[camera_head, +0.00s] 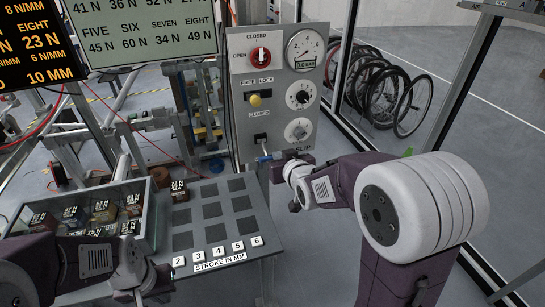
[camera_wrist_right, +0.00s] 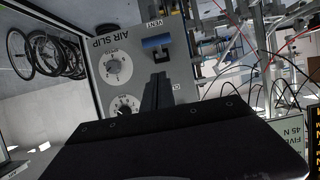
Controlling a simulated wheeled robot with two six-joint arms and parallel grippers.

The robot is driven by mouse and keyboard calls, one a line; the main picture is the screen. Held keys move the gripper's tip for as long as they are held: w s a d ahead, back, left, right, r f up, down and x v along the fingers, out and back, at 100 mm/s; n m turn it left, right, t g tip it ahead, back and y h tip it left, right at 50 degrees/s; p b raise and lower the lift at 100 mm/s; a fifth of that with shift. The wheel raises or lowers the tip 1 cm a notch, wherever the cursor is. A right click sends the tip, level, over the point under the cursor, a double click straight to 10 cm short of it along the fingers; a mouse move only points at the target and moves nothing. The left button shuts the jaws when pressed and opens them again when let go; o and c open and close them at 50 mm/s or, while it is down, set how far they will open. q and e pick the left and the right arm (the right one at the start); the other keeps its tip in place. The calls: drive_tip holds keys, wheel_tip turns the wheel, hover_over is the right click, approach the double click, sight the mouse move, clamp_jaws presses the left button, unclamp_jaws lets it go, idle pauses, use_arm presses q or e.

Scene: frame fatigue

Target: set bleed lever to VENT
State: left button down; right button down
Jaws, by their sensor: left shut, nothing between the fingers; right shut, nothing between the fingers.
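The bleed lever (camera_head: 263,158) has a blue handle and sits low on the grey control panel, below a CLOSED label (camera_head: 259,113). In the right wrist view the blue handle (camera_wrist_right: 157,41) lies close to the VENT label (camera_wrist_right: 155,23), at that end of its dark slot. My right gripper (camera_head: 280,158) is shut and empty, just right of the handle in the head view. In the wrist view its fingers (camera_wrist_right: 157,88) point at the lever; contact cannot be told. My left gripper (camera_head: 145,294) is shut and empty at the lower left, away from the panel.
The panel (camera_head: 241,75) also carries a red knob (camera_head: 260,54), a yellow knob (camera_head: 255,100), a gauge (camera_head: 304,49) and dials. A board with dark squares (camera_head: 211,210) and a glass-walled bin of blocks (camera_head: 145,226) stand at the front left.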

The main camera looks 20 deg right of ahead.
approach(267, 154)
drive_tip(key=w+r, duration=0.2)
drive_tip(key=w, duration=0.1)
drive_tip(key=f, duration=0.1)
drive_tip(key=w+f, duration=0.1)
drive_tip(key=f, duration=0.1)
drive_tip(key=shift+w, duration=0.15)
drive_tip(key=shift+w+f, duration=0.3)
drive_tip(key=shift+f, duration=0.15)
use_arm(q)
drive_tip(key=shift+w+r, duration=0.2)
drive_tip(key=shift+w, duration=0.05)
use_arm(e)
drive_tip(key=shift+s, duration=0.1)
drive_tip(key=shift+r, duration=0.1)
